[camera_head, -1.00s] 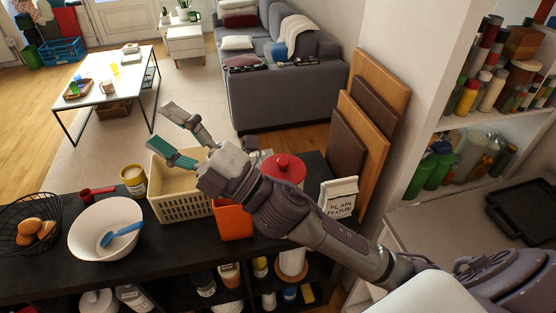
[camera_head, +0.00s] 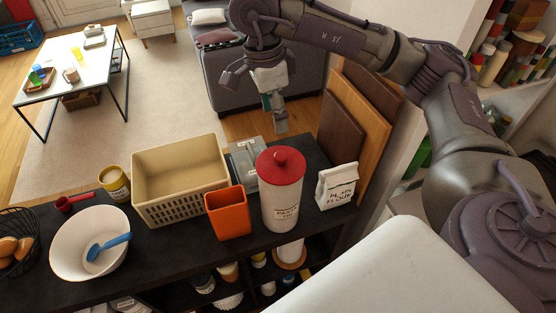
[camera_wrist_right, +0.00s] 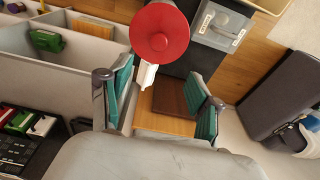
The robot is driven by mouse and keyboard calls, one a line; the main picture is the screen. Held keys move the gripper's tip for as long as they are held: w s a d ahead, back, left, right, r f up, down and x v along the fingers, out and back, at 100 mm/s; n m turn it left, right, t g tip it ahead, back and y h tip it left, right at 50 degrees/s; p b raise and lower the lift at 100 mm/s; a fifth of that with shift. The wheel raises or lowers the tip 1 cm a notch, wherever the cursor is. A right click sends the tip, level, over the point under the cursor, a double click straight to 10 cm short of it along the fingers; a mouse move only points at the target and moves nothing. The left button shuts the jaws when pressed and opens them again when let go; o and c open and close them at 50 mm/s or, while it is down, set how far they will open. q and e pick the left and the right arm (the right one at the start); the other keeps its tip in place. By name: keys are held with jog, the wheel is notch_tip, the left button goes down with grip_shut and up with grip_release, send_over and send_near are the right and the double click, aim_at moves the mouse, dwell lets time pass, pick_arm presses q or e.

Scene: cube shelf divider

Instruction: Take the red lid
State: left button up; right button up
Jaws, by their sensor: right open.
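The red lid (camera_head: 281,159) sits on top of a tall white canister (camera_head: 282,204) with dark lettering, standing on the dark counter top. In the right wrist view the round red lid (camera_wrist_right: 160,33) with its knob shows at the top centre, beyond the fingertips. My right gripper (camera_head: 275,118) hangs above and behind the lid in the head view, fingers pointing down, apart from it. Its two green-padded fingers (camera_wrist_right: 165,95) are spread and empty in the wrist view. My left gripper is not in view.
An orange container (camera_head: 228,213) and a cream basket (camera_head: 178,181) stand left of the canister. A grey box (camera_head: 243,165) is behind it, a flour bag (camera_head: 337,186) to its right. Wooden boards (camera_head: 352,130) lean at the right. A white bowl (camera_head: 66,257) stands at left.

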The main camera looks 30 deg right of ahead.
send_over(280, 155)
notch_tip(280, 155, down, 8)
jog(key=shift+w+a+r+b, duration=0.1)
jog(key=shift+a+b, duration=0.05)
jog(key=shift+b, duration=0.15)
jog(key=f+p, duration=0.1)
jog(key=f, duration=0.1)
jog(key=f+p, duration=0.1)
jog(key=f, duration=0.1)
jog(key=shift+s+d+f, duration=0.2)
jog(key=shift+f, duration=0.45)
grip_shut()
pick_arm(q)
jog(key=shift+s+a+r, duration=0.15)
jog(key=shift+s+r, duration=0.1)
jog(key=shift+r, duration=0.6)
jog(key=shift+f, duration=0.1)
pick_arm(e)
jog(key=shift+w+r, duration=0.1)
